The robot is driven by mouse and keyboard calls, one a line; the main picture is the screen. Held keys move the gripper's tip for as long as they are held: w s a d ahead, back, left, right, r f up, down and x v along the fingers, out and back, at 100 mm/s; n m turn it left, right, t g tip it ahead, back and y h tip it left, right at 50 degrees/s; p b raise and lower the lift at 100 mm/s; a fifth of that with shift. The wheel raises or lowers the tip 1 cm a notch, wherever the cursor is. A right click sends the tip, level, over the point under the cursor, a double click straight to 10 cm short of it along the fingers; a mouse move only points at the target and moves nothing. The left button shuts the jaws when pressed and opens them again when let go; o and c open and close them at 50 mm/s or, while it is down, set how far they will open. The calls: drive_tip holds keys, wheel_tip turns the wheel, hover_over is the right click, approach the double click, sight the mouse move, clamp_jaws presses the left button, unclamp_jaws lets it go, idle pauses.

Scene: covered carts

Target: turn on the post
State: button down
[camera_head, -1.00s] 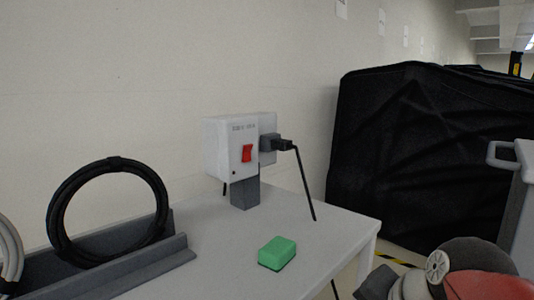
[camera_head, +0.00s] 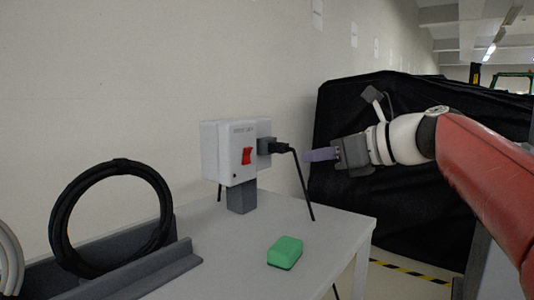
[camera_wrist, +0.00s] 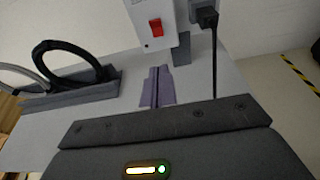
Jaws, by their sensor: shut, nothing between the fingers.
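The post is a white box (camera_head: 218,163) on a short grey stand (camera_head: 242,199) at the back of the white table. A red rocker switch (camera_head: 246,156) is on its front face. A black plug (camera_head: 281,147) with a hanging cable is in its right side. The switch also shows at the top of the wrist view (camera_wrist: 155,27). My gripper (camera_head: 308,156) is shut and empty, to the right of the box and apart from it, its purple fingers pointing left towards it. In the wrist view the closed fingers (camera_wrist: 157,80) point up, below the switch.
A green block (camera_head: 285,252) lies on the table (camera_head: 220,265) near the front right. A black cable coil (camera_head: 66,220) stands in a grey holder (camera_head: 150,272) at left. The black plug cable hangs between the box and my gripper. A black covered cart (camera_head: 340,215) stands behind.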

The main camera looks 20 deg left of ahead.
approach(248, 154)
wheel_tip(248, 154, down, 3)
drive_tip(key=a, duration=0.2)
drive_tip(key=shift+w+a+r+p, duration=0.25)
drive_tip(key=shift+w+a+p, duration=0.1)
drive_tip(key=shift+a, duration=0.15)
drive_tip(key=shift+w+a+r+p, duration=0.25)
drive_tip(key=shift+w+a, duration=0.1)
drive_tip(key=shift+a, duration=0.15)
drive_tip(key=shift+w+a+r, duration=0.2)
drive_tip(key=shift+w+a, duration=0.05)
drive_tip(key=shift+a, duration=0.35)
